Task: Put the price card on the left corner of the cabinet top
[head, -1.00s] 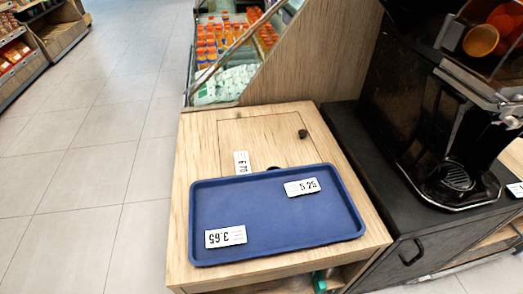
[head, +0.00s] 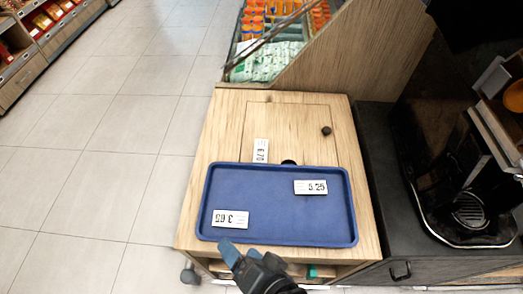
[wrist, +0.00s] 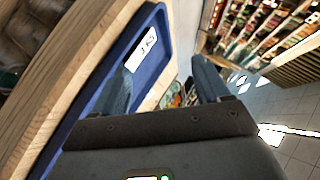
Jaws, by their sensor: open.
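A white price card reading 3.65 (head: 231,219) lies upside down to the view at the front left of the blue tray (head: 262,205). A 5.25 card (head: 310,187) lies at the tray's right. A 6.70 card (head: 261,151), turned sideways, is on the wooden cabinet top (head: 228,125) behind the tray. My gripper (head: 241,250) is open and empty at the tray's front edge, just below the 3.65 card. In the wrist view, a card (wrist: 145,48) on the tray shows beyond the left finger, not between the fingertips (wrist: 161,68).
A dark knob (head: 326,131) and a dark round thing partly hidden by the tray are on the cabinet top. A black juicer (head: 440,170) stands on the dark counter at right. A bottle display (head: 270,45) is behind. Tiled floor (head: 100,190) is clear at left.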

